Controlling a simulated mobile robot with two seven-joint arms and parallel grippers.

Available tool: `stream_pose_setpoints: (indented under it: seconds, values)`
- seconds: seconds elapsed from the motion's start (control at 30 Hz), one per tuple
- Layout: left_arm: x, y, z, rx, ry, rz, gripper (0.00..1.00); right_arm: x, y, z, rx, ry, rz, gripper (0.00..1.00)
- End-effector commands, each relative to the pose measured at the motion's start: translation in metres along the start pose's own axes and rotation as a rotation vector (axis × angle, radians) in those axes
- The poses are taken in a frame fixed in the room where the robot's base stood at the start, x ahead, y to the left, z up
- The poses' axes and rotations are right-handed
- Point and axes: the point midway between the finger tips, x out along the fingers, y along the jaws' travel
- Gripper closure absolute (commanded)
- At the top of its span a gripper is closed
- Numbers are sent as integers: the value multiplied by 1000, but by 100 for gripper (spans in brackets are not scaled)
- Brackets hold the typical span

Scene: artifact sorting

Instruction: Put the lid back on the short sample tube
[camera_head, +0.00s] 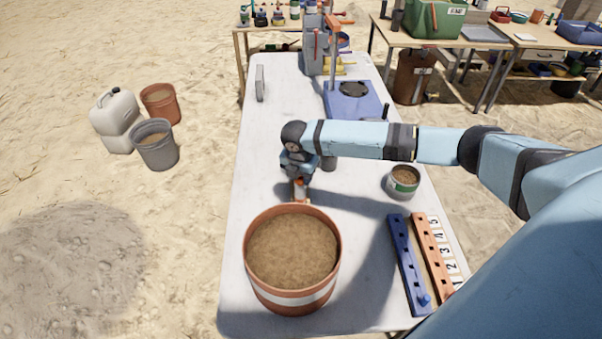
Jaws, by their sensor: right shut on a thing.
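My right gripper (300,186) points down over the middle of the white table, behind the large soil bucket. It is shut on a small orange-and-pale thing (300,192), too small and too covered to tell whether it is the lid, the tube or both. A small grey cylinder (329,163) stands just right of the gripper, partly hidden by my arm. I cannot tell whether it is the short sample tube. My left gripper is not in view.
A terracotta bucket of soil (292,299) stands at the table's front. A blue rack (404,258) and an orange rack (428,240) lie at right, beside number labels. A soil-filled tin (402,188) stands behind them.

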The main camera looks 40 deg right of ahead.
Motion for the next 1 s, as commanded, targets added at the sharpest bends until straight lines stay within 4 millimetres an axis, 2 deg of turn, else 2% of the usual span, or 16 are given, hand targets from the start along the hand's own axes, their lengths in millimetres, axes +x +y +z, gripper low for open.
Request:
stream_pose_setpoints:
  seconds: [0.43, 0.47, 0.57, 0.77, 0.9, 1.0]
  values:
    - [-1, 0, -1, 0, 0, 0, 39, 0, 0, 0, 0, 0, 0, 86]
    - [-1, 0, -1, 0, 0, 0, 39, 0, 0, 0, 0, 0, 0, 60]
    - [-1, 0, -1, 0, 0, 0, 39, 0, 0, 0, 0, 0, 0, 37]
    - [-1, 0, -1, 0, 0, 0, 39, 0, 0, 0, 0, 0, 1, 34]
    - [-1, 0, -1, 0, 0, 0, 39, 0, 0, 0, 0, 0, 0, 9]
    - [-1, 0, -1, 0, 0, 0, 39, 0, 0, 0, 0, 0, 0, 9]
